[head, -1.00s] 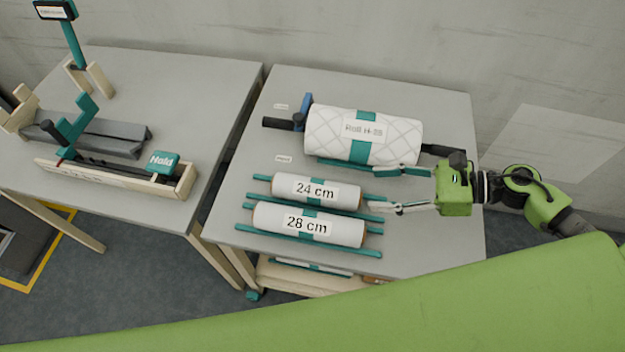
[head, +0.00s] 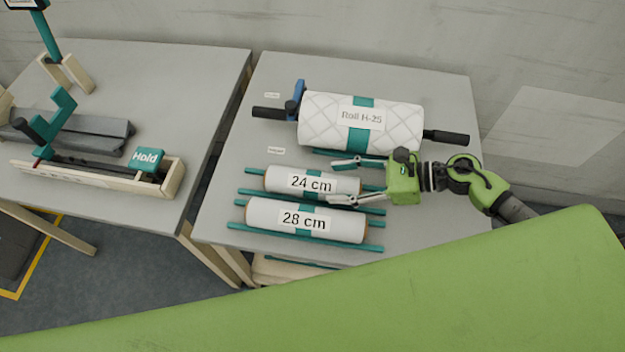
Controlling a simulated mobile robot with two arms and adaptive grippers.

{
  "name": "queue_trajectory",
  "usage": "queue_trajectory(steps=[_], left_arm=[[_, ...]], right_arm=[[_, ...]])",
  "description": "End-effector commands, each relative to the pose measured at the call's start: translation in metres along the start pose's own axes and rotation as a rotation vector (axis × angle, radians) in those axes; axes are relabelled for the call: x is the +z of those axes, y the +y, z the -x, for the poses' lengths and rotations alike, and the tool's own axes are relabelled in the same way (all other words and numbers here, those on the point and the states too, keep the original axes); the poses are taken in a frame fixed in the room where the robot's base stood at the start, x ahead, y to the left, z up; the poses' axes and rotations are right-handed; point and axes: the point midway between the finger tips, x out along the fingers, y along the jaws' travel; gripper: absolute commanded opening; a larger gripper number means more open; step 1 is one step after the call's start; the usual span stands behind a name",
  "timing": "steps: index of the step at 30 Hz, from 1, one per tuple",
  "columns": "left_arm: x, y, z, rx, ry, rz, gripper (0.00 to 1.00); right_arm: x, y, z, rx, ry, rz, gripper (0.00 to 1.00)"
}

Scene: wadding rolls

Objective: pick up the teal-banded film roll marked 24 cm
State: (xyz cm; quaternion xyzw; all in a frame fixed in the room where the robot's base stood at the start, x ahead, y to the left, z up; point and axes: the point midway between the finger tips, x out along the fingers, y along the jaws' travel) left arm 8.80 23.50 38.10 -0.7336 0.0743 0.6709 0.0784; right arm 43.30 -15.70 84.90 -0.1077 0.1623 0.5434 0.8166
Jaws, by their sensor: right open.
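The film roll marked 24 cm (head: 284,180) is white with a teal band and lies on teal rails on the right table. The film roll marked 28 cm (head: 268,215) lies in front of it, also teal-banded. My right gripper (head: 337,181) is open, reaching in from the right. Its fingers are spread at the right end of the 24 cm roll, one on the far side and one on the near side, partly covering that end. I cannot tell whether they touch it. My left gripper is not in view.
The large quilted Roll H-25 (head: 395,125) with black handles lies just behind the 24 cm roll. The right table (head: 225,205) has free room at its left. The left table (head: 190,75) bears a wooden fixture with a teal Hold block (head: 147,158).

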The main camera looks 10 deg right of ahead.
Motion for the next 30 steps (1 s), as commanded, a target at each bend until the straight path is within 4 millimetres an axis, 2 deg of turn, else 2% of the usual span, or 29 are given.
queue_trajectory(steps=[7,15,24,29,30], left_arm=[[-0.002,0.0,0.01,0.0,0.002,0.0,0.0],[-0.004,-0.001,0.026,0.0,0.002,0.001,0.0],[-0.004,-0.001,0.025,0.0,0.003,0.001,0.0],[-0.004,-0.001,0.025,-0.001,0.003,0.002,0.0],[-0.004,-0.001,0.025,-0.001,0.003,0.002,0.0]], right_arm=[[0.003,0.0,-0.018,0.0,-0.001,-0.001,0.51],[0.001,-0.001,-0.054,-0.001,-0.001,-0.001,0.51],[-0.001,0.0,-0.06,-0.001,0.002,0.001,0.51],[-0.001,0.0,-0.06,0.0,0.002,0.001,0.09],[0.001,-0.001,-0.06,-0.001,-0.002,0.002,0.08]])
